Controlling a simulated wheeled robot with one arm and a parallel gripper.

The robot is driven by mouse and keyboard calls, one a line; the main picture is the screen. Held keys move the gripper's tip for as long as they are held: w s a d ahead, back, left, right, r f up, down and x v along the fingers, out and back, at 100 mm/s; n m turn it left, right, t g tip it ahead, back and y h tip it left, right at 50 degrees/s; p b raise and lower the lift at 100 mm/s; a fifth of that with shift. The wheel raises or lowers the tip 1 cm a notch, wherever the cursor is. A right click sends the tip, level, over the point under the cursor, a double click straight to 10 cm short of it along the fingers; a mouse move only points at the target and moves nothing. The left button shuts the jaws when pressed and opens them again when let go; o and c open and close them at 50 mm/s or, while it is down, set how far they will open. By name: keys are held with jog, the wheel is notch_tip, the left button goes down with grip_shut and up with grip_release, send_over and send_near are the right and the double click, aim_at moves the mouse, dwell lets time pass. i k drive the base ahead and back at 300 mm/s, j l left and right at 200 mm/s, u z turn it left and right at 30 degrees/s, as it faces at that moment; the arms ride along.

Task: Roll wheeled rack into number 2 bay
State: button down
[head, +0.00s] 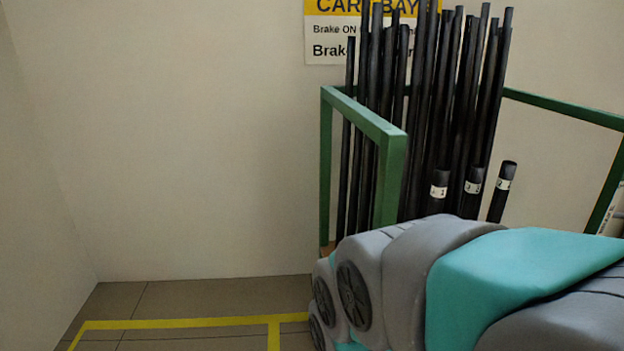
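The rack is a green metal frame (390,175) at the right of the head view, holding several tall black rods (350,150). Three shorter rods at the front carry white number labels; they look like 1 (439,191), 3 (473,188) and 2 (503,186). My grey and teal arm covers the rack's lower part, so its wheels and brake are hidden. My gripper is not visible. Yellow floor tape (190,323) outlines bays at the lower left, with a divider (273,335). No bay number shows.
A yellow and white cart bay sign (330,30) hangs on the back wall (200,150), partly behind the rods; it mentions the brake. A side wall (35,180) closes the left. The visible taped floor left of the rack is clear.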

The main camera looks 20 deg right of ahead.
aim_at(469, 139)
jog(key=k+l, duration=0.1)
jog(key=l, duration=0.35)
jog(key=k+l, duration=0.1)
jog(key=l, duration=0.3)
jog(key=k+l, duration=0.15)
jog(key=l, duration=0.3)
jog(key=k+l, duration=0.1)
jog(key=l, duration=0.3)
jog(key=k+l, duration=0.1)
jog(key=l, duration=0.35)
jog(key=k+l, duration=0.1)
jog(key=l, duration=0.3)
jog(key=k+l+z, duration=0.1)
jog(key=l, duration=0.35)
jog(key=i+l, duration=0.25)
jog(key=l, duration=0.15)
jog(key=i+j, duration=0.4)
